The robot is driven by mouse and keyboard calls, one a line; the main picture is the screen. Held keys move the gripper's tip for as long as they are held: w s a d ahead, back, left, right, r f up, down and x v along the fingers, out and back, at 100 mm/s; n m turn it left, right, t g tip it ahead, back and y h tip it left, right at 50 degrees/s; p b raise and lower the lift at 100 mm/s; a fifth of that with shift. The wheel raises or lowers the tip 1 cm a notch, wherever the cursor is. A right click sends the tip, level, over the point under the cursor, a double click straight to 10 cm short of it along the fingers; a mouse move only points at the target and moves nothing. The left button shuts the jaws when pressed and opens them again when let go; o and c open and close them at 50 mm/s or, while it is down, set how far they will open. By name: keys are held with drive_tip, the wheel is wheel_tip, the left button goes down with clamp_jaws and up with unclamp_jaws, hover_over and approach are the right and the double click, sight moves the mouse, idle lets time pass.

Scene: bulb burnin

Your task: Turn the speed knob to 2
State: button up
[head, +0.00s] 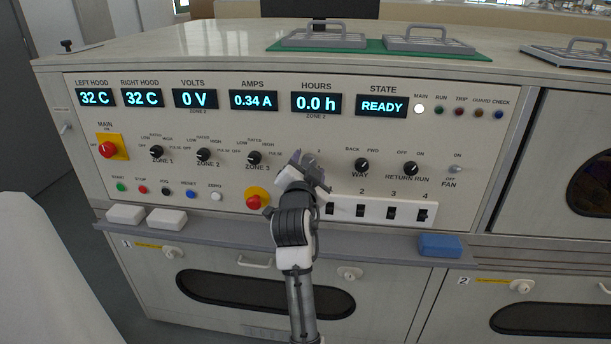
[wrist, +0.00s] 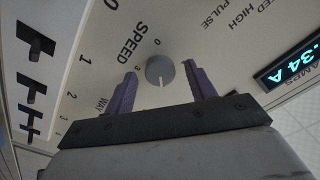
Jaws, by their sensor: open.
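The speed knob (wrist: 160,70) is a small round grey knob with a white pointer line, beside the word SPEED on the panel in the wrist view. The line points toward the bottom of that view, toward my gripper's body. A 0 and a 3 show near the knob; the 2 of its scale I cannot make out. My gripper (wrist: 159,80) is open, with one purple finger on each side of the knob and visible gaps between. In the head view my gripper (head: 312,174) hides the knob on the panel's lower middle.
Zone knobs (head: 254,158) and a yellow-backed red button (head: 255,200) lie left of my gripper. The WAY knob (head: 362,165) and RETURN RUN knob (head: 410,168) lie right. A white strip of switches (head: 391,212) is below right. A blue block (head: 440,245) sits on the ledge. The state display (head: 382,106) reads READY.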

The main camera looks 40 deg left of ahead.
drive_tip(key=b+v, duration=0.1)
drive_tip(key=v, duration=1.2)
drive_tip(key=shift+s, duration=0.35)
